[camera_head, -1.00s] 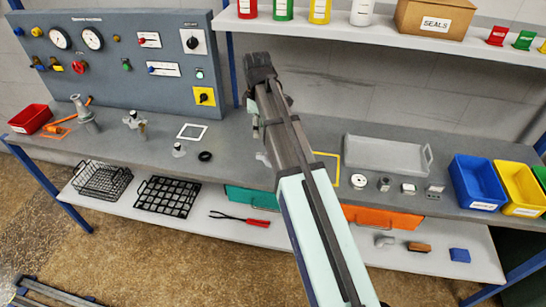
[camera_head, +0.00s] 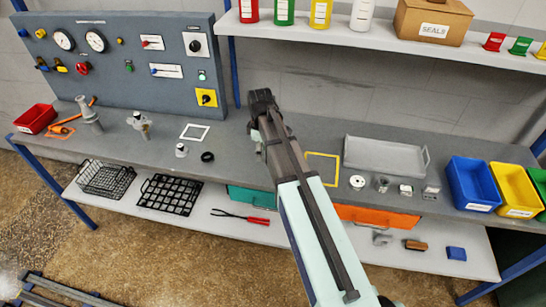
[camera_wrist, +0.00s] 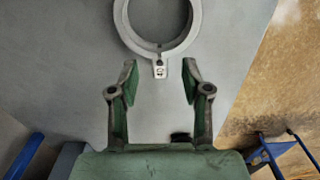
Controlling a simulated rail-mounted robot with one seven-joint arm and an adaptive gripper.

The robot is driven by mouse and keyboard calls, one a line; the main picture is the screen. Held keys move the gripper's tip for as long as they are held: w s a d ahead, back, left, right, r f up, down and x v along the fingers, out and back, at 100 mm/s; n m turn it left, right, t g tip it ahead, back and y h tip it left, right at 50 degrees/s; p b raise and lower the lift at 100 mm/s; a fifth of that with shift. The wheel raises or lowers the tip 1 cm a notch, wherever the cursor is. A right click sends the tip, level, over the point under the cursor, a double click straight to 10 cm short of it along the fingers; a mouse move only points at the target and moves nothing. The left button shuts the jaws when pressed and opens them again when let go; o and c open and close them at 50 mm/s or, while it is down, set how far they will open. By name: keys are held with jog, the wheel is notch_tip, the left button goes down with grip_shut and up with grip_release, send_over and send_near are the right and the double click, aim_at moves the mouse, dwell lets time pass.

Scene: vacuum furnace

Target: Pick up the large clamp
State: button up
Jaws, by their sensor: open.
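The large clamp is a grey ring (camera_wrist: 138,43) with a small tagged lug at its near side. It lies at the top of the wrist view, partly cut off by the frame edge. My gripper (camera_wrist: 160,78) is open and empty, with its two green and dark fingers apart. The ring is just ahead of the fingertips, and its lug is near the middle line between them. In the head view my arm reaches over the middle of the bench, and its end hides most of that spot, so I cannot make out the clamp clearly there.
The grey bench (camera_head: 235,165) carries a metal fitting (camera_head: 89,115) at left and a grey tray (camera_head: 385,158) at right. A yellow square outline (camera_head: 322,168) and several small parts lie right of my arm. A blue bin (camera_head: 473,185) stands farther right. A shelf (camera_head: 370,38) runs above.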

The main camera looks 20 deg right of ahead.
jog(key=shift+f, duration=0.85)
grip_shut()
jog(key=shift+r, duration=0.1)
